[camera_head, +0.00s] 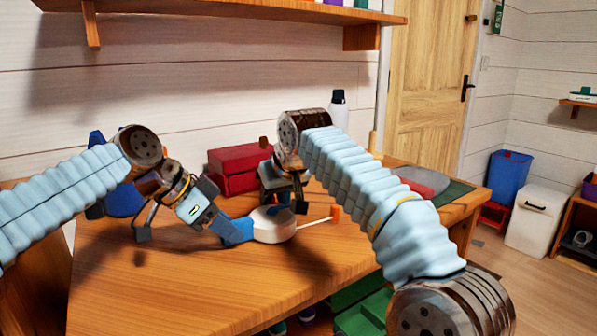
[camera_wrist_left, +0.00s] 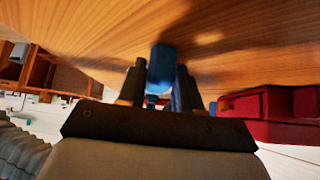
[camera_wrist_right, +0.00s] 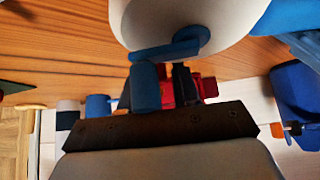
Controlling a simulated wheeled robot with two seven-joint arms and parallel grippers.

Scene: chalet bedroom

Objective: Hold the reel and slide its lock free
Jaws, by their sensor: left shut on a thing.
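The reel is a white drum (camera_head: 273,226) with a blue handle (camera_head: 238,230), low over the wooden desk. A thin rod with an orange end (camera_head: 335,213) sticks out on its right. My left gripper (camera_head: 221,225) is shut on the blue handle, which shows between its fingers in the left wrist view (camera_wrist_left: 160,68). My right gripper (camera_head: 291,202) is just above the drum, fingers downward. In the right wrist view the drum (camera_wrist_right: 185,18) carries a blue lever (camera_wrist_right: 165,49); its blue end (camera_wrist_right: 146,87) is at the dark fingers, which look apart. Contact there is unclear.
A red box (camera_head: 236,165) stands behind the reel, against the wall. A blue object (camera_head: 122,198) is behind my left arm. A dark-capped bottle (camera_head: 338,112) stands at the back. The desk front (camera_head: 180,280) is clear. A shelf (camera_head: 230,8) hangs above.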

